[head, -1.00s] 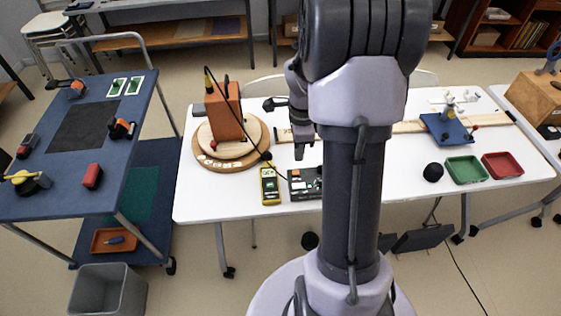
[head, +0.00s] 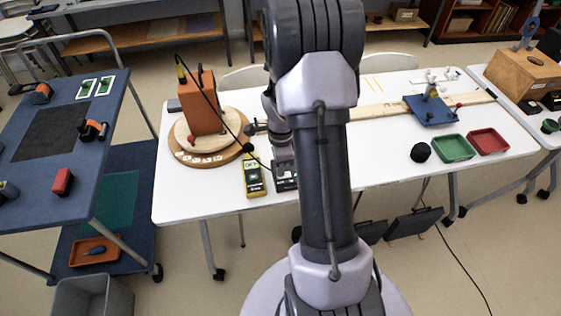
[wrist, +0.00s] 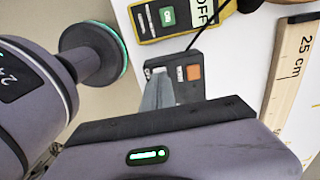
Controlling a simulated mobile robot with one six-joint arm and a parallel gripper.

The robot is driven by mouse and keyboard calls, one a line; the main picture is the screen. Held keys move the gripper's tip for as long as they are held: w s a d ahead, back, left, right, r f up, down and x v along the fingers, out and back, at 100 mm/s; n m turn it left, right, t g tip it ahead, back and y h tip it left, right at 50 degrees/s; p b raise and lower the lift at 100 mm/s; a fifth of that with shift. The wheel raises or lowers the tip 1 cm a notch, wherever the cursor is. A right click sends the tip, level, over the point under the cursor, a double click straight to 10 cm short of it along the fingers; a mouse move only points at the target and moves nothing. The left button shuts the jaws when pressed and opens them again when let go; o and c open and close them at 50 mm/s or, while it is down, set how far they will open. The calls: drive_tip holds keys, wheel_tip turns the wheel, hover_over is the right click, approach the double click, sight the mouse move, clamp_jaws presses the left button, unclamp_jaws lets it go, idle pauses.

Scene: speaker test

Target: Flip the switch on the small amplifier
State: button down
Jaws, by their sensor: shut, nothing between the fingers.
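The small amplifier is a dark box (head: 286,184) on the white table, right of a yellow meter (head: 254,176). In the wrist view the amplifier (wrist: 212,90) shows an orange square patch and a pale label on its face. My gripper (wrist: 158,82) is shut and empty, its grey fingertips in front of the left part of the amplifier's face. I cannot tell whether they touch it. The switch cannot be made out clearly.
An orange block (head: 198,103) stands on a round wooden base (head: 233,150) behind the meter, with a black cable running down from it. A wooden ruler (wrist: 290,75) lies close to the amplifier. A black ball (head: 420,152) and green tray (head: 454,148) are farther right.

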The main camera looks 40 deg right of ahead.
drive_tip(key=shift+f, duration=0.45)
drive_tip(key=shift+f+b, duration=0.25)
drive_tip(key=shift+b, duration=0.05)
drive_tip(key=shift+s+a+f, duration=0.1)
drive_tip(key=shift+s+a, duration=0.05)
drive_tip(key=shift+a, duration=0.05)
drive_tip(key=shift+s, duration=0.1)
drive_tip(key=shift+s+d, duration=0.35)
drive_tip(key=shift+d, duration=0.3)
wheel_tip(320, 180, up, 15)
drive_tip(key=p, duration=0.7)
drive_tip(key=shift+f, duration=0.2)
drive_tip(key=shift+w, duration=0.15)
